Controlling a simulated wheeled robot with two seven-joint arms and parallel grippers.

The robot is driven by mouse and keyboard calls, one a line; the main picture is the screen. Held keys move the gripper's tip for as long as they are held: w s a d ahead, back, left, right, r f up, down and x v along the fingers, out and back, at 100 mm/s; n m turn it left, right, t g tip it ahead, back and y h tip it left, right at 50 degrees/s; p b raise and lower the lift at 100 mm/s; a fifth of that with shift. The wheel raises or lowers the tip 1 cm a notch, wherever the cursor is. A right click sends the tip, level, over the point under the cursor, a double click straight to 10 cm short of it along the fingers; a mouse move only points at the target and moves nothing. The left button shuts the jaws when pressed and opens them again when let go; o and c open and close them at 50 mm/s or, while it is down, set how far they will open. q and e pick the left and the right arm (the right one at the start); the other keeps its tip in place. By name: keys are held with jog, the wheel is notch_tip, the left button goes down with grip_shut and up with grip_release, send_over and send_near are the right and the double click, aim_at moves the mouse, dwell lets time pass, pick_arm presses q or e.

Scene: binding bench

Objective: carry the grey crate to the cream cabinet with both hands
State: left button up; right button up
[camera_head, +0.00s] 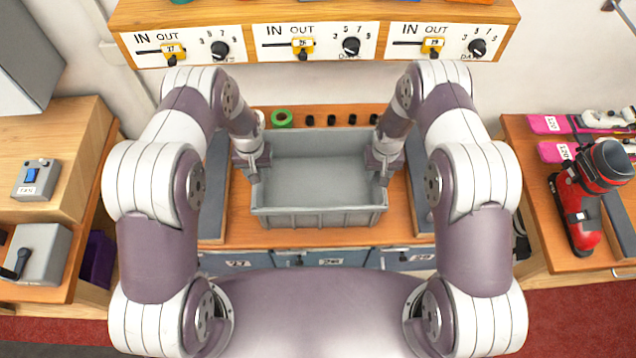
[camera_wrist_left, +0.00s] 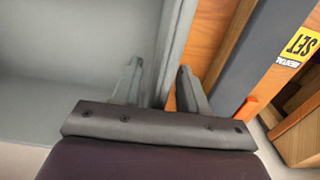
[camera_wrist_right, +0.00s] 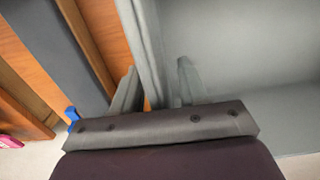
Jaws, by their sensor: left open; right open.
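The grey crate (camera_head: 320,217) sits empty and upright on the wooden bench in the middle of the head view. My left gripper (camera_head: 256,167) is at its left wall. In the left wrist view the open fingers (camera_wrist_left: 160,88) stand on either side of the crate's wall (camera_wrist_left: 177,40). My right gripper (camera_head: 381,169) is at the right wall. In the right wrist view its open fingers (camera_wrist_right: 156,88) also straddle the wall (camera_wrist_right: 143,40). Whether any finger touches the wall is unclear. I cannot make out a cream cabinet for certain.
A shelf with dial panels (camera_head: 316,42) spans the back. Green tape (camera_head: 282,118) and several small black pieces lie behind the crate. Dark strips flank it on the bench.

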pick_arm(q)
notch_tip(320, 180, up, 11)
jog(key=shift+w+f, duration=0.1)
jog(key=shift+f, duration=0.1)
pick_arm(e)
jog(key=shift+r, duration=0.1)
notch_tip(320, 180, up, 12)
jog(key=shift+f, duration=0.25)
jog(key=shift+r, duration=0.15)
